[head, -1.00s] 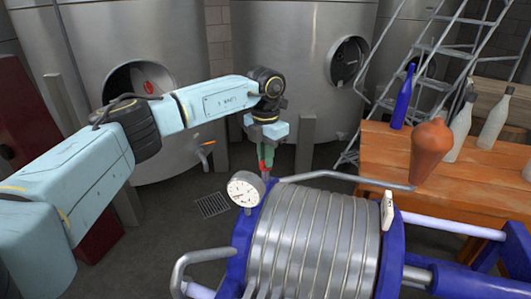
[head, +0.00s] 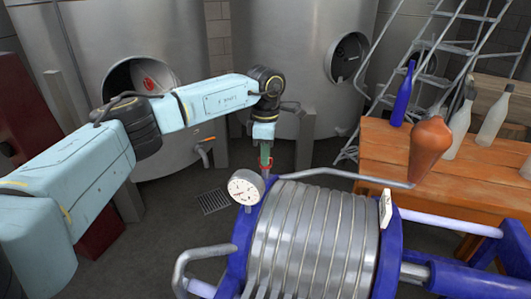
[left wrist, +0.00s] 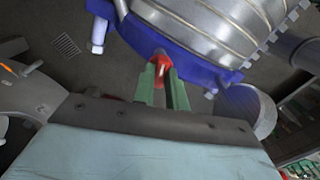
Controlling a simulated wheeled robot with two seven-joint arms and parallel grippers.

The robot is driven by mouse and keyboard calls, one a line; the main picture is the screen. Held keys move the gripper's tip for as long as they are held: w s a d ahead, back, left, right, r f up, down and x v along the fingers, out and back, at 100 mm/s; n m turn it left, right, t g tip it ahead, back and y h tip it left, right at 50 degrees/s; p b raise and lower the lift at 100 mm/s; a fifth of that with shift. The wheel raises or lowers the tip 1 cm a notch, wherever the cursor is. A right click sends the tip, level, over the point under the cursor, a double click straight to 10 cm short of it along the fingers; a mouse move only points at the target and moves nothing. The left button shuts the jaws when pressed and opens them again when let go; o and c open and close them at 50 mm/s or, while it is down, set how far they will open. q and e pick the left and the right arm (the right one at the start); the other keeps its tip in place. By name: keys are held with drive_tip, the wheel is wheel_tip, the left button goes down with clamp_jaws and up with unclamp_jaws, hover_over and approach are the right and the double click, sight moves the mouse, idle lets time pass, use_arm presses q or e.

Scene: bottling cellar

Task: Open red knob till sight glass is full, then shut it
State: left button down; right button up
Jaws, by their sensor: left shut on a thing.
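My left gripper (head: 266,160) comes down from above behind the dial gauge. In the left wrist view its green fingers (left wrist: 161,86) are shut on the red knob (left wrist: 160,64), which sits between their tips by the blue frame. I cannot pick out the sight glass for certain or read any level. My right gripper is not in view.
The ribbed steel plate filter (head: 312,240) with blue end frames fills the front. A white gauge (head: 245,188) and bent pipes stick up beside it. A wooden table (head: 480,170) with bottles and a brown bulb-shaped vessel (head: 431,150) are at right. Steel tanks stand behind.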

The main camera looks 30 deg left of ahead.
use_arm(q)
drive_tip(key=shift+m, duration=0.6)
drive_tip(key=shift+r, duration=0.1)
drive_tip(key=c, duration=1.4)
unclamp_jaws()
drive_tip(key=shift+c, duration=0.2)
wheel_tip(320, 180, up, 13)
drive_tip(key=b, duration=0.1)
drive_tip(key=shift+r, duration=0.15)
